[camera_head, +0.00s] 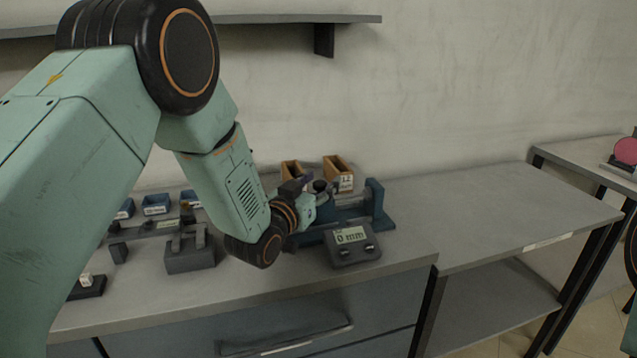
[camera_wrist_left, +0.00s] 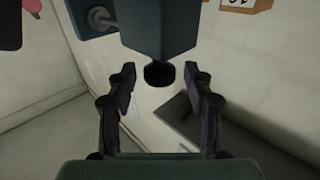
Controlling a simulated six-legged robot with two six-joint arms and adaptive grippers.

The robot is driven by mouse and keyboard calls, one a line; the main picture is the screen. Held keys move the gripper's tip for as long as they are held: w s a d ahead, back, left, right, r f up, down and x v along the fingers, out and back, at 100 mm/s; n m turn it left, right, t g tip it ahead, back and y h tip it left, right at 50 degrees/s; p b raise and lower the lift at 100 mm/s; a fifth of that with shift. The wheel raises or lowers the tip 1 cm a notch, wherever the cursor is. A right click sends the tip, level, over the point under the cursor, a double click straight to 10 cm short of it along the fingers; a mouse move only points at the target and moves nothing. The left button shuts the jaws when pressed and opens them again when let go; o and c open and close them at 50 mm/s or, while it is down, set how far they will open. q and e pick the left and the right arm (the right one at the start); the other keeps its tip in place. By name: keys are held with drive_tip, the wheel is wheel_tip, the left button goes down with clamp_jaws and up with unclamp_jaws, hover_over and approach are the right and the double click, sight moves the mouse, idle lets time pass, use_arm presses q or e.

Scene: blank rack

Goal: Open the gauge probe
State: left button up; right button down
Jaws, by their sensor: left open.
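The gauge is a dark blue bench device with an end block (camera_head: 376,205) on the right and a metal rod running left from it. Its grey display box (camera_head: 350,246) reads 0 mm. My left gripper (camera_head: 316,192) is at the gauge's left part, beside a dark knob (camera_head: 320,186). In the left wrist view my left gripper (camera_wrist_left: 158,82) is open, its fingers apart. A dark round knob (camera_wrist_left: 159,74) under a blue block (camera_wrist_left: 160,28) shows between the fingertips, with gaps on both sides. My left wrist hides much of the gauge's left side.
Two orange bins (camera_head: 338,172) stand behind the gauge. Blue bins (camera_head: 156,205) and a grey block (camera_head: 189,252) sit to the left. The grey bench (camera_head: 480,215) is clear on the right. A shelf (camera_head: 300,19) hangs on the wall above.

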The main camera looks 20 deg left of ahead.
use_arm(q)
drive_tip(key=shift+w+d+f, duration=0.1)
drive_tip(key=shift+w+f, duration=0.25)
drive_tip(key=shift+w, duration=0.15)
drive_tip(key=shift+c, duration=1.9)
drive_tip(key=shift+s+r, duration=0.3)
drive_tip(key=shift+s, duration=0.15)
drive_tip(key=c, duration=0.3)
drive_tip(key=shift+w, duration=0.1)
clamp_jaws()
drive_tip(key=shift+f, duration=0.1)
